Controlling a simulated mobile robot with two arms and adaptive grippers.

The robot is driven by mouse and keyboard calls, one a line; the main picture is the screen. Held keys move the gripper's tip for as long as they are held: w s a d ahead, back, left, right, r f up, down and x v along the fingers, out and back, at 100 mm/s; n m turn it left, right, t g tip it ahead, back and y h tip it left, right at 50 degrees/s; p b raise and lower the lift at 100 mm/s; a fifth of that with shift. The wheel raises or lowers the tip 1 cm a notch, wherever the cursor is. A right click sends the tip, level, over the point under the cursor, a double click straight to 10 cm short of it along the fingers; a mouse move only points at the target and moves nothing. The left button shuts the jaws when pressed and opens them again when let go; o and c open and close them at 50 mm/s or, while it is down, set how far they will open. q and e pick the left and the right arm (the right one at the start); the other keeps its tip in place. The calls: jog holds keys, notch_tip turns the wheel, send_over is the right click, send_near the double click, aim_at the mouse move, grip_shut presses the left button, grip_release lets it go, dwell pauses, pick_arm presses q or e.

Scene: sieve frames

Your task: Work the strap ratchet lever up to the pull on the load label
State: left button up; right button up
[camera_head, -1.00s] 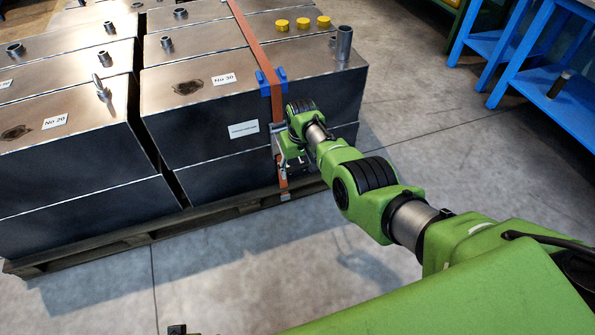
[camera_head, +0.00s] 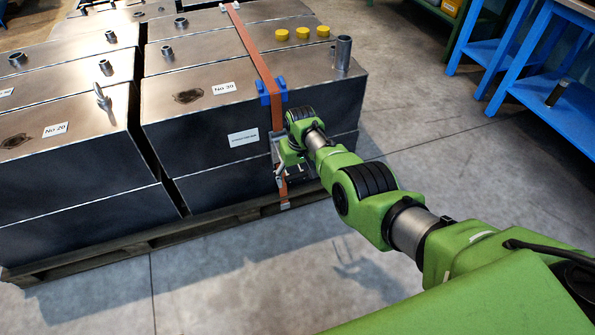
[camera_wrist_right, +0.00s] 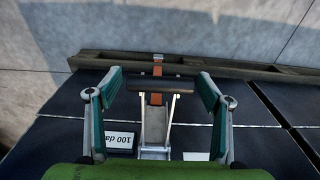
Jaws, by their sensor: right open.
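An orange strap (camera_head: 262,62) runs over the dark metal tank and down its front face through blue corner guards (camera_head: 272,92). In the right wrist view, the ratchet's metal frame (camera_wrist_right: 155,125) and its lever with a dark cross grip (camera_wrist_right: 160,88) lie between my fingers. My right gripper (camera_wrist_right: 160,97) is open, one finger on each side of the lever, with no clear hold on it. In the head view my right gripper (camera_head: 284,164) hides most of the ratchet. A white load label (camera_wrist_right: 120,138) reading "100 da…" is partly covered by a finger. My left gripper is not visible.
The tanks stand on a wooden pallet (camera_head: 100,253). A pale label (camera_head: 243,137) is on the tank front. Yellow caps (camera_head: 281,34) and a pipe stub (camera_head: 343,52) stand on top. Blue benches (camera_head: 525,60) are at the right. The floor before the pallet is clear.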

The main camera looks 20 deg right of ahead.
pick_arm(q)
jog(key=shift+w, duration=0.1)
pick_arm(e)
notch_tip(320, 180, up, 12)
jog(key=s, duration=0.1)
jog(key=shift+s, duration=0.15)
jog(key=shift+f, duration=0.1)
dwell(0.5)
